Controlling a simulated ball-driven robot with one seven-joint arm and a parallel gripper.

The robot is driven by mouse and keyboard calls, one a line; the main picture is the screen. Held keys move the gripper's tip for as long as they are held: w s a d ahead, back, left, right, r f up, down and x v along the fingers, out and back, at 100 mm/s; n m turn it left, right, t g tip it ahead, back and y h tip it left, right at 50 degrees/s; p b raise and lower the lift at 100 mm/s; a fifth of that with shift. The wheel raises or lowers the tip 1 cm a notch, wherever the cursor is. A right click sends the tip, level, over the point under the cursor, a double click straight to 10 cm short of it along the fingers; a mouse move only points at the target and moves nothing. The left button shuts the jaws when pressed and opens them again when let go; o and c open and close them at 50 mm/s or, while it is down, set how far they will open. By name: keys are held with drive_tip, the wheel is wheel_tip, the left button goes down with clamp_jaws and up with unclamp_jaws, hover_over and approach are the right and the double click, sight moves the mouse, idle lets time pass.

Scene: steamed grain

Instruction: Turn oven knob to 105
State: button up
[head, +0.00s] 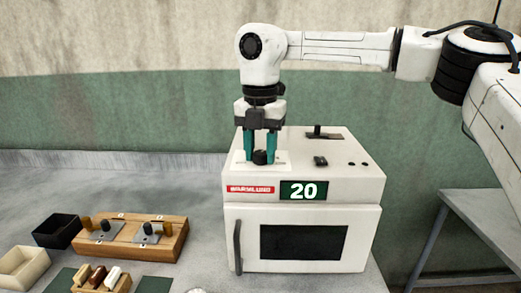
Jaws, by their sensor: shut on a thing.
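The white oven (300,205) stands on the grey counter, with a dark window in its front door. Its green display (304,190) reads 20. A black knob (260,157) sits on a white plate at the left of the oven's top. My gripper (261,158) points straight down over it, with a teal finger on each side, shut on the knob. The fingertips partly hide the knob, and I cannot make out its markings.
Other black controls (320,161) sit on the oven's top to the right of my gripper. A wooden block with metal parts (172,245), a black box (57,231) and a cream box (22,266) are on the counter at left. A grey table (485,210) stands at right.

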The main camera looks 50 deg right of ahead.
sight(260, 153)
drive_tip(key=o, duration=1.1)
drive_tip(key=shift+c, duration=0.2)
wheel_tip(260, 153, up, 11)
